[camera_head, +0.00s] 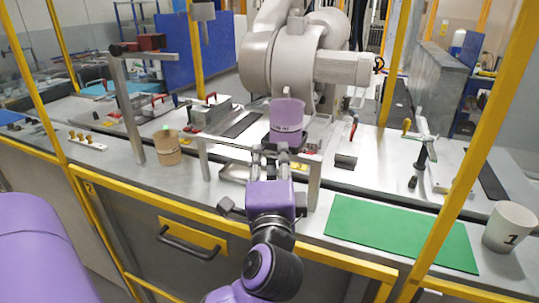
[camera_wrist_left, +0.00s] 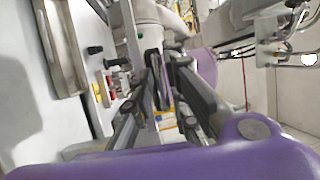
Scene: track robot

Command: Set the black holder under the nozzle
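A purple cup with dark lettering (camera_head: 286,116) stands upright behind my left gripper. A black part (camera_head: 296,143), which looks like the black holder, shows under the cup and is partly hidden by the fingers. My left gripper (camera_head: 271,152) points away from me at the low metal stand, its fingertips right at this black part. In the left wrist view the two dark fingers (camera_wrist_left: 166,78) reach forward with a narrow gap, and a purple surface (camera_wrist_left: 207,66) shows beside them. I cannot tell whether they grip the holder. A grey downward-tapering part (camera_head: 202,12) at the top may be the nozzle.
A large white robot arm (camera_head: 285,58) stands behind the cup. A tan cup (camera_head: 166,147) is at left and a white cup marked 1 (camera_head: 509,227) at far right. A green mat (camera_head: 400,232) lies empty. Yellow posts and rails (camera_head: 450,225) frame the bench.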

